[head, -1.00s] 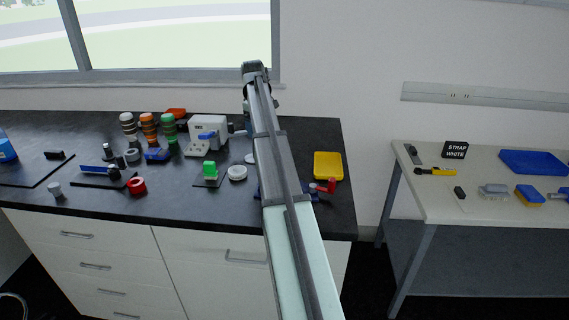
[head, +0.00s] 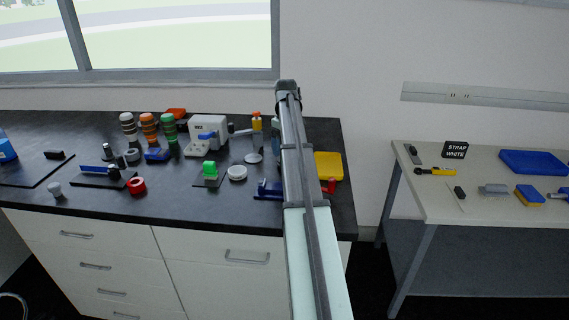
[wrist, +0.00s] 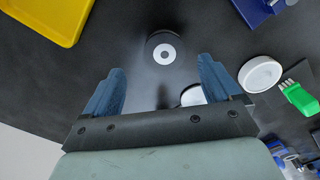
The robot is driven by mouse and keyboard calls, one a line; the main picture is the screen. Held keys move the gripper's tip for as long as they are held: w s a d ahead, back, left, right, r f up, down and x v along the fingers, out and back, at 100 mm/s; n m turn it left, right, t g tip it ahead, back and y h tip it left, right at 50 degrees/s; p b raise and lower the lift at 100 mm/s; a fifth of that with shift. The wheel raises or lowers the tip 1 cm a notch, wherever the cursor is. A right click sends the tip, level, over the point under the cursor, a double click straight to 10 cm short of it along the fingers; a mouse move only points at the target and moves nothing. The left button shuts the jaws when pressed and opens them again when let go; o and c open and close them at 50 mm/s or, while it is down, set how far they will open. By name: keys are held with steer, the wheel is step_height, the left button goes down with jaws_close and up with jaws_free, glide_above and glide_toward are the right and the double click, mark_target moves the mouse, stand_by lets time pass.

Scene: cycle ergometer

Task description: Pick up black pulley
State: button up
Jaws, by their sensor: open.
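The black pulley (wrist: 160,46) is a round black disc with a pale ring and a small dark hole at its centre. It lies flat on the dark benchtop in the wrist view. My gripper (wrist: 162,66) is open, its two blue fingers apart and empty. The pulley appears between and slightly beyond the fingertips, with no contact visible. In the head view my own arm covers the area where the pulley lies, so I cannot make it out there.
A yellow tray (wrist: 50,16) lies left of the pulley in the wrist view. A white round piece (wrist: 262,73), a green block (wrist: 298,97) and a blue item (wrist: 254,8) are to the right. A pale disc (wrist: 191,96) is partly hidden by my gripper.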

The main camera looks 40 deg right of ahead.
steer(key=shift+a+f, duration=0.15)
steer(key=shift+f, duration=1.45)
steer(key=shift+a+f, duration=0.15)
steer(key=shift+f, duration=1.45)
steer(key=c, duration=1.3)
steer(key=shift+o, duration=0.2)
